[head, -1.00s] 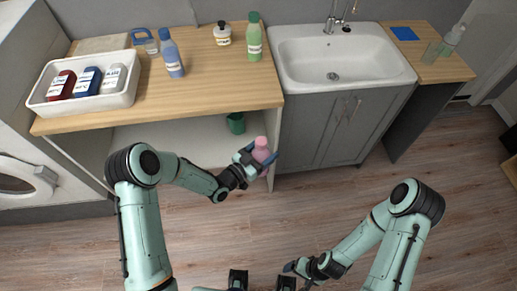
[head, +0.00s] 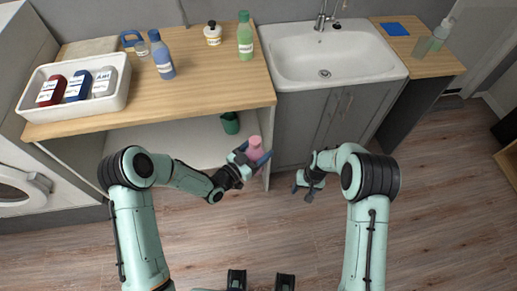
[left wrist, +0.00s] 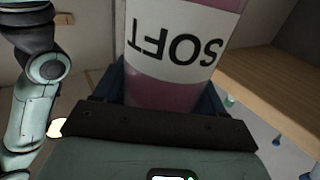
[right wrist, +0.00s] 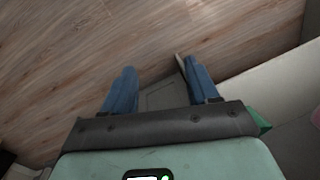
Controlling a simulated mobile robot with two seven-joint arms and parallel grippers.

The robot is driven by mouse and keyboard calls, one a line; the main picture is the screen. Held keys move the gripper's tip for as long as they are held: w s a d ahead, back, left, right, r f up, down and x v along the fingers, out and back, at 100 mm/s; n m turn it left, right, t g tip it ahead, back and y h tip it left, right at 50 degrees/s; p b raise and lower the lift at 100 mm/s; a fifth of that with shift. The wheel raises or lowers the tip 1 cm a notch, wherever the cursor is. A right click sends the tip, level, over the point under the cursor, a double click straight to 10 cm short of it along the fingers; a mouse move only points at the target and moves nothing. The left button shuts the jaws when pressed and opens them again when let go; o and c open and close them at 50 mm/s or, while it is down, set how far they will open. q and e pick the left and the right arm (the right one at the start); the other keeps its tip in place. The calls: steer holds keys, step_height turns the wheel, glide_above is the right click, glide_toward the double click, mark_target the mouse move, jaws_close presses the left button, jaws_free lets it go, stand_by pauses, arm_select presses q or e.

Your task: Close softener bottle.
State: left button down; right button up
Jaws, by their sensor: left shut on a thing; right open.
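The pink softener bottle (head: 254,150) is held in front of the counter by my left gripper (head: 250,158), which is shut on it. In the left wrist view the bottle (left wrist: 183,45) fills the middle, with a white label reading "SOFT" upside down; its top is out of that view. I cannot tell in the head view whether a cap is on it. My right gripper (head: 304,191) is to the right of the bottle and apart from it. In the right wrist view the blue fingers (right wrist: 158,95) are apart with nothing between them.
The wooden counter (head: 205,85) carries a white tray (head: 115,100) with several bottles, a blue bottle (head: 162,55), a white jar (head: 212,34) and a green bottle (head: 245,38). A sink (head: 325,75) is at the right. A green cup (head: 230,123) stands below the counter. The floor in front is clear.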

steer(key=w+a+r+n, duration=0.1)
steer(key=w+a+r, duration=0.2)
steer(key=w+r, duration=0.35)
step_height(320, 180, up, 25)
steer(key=n+h, duration=0.1)
steer(key=n, duration=0.5)
glide_above(255, 140)
steer(key=shift+w+d+t, duration=0.25)
steer(key=shift+t, duration=0.15)
steer(key=shift+s+a+r+n+h, duration=0.2)
steer(key=shift+s+a+n+h, duration=0.05)
steer(key=shift+a+n+h, duration=0.05)
steer(key=shift+f, duration=0.15)
steer(key=shift+f, duration=3.9)
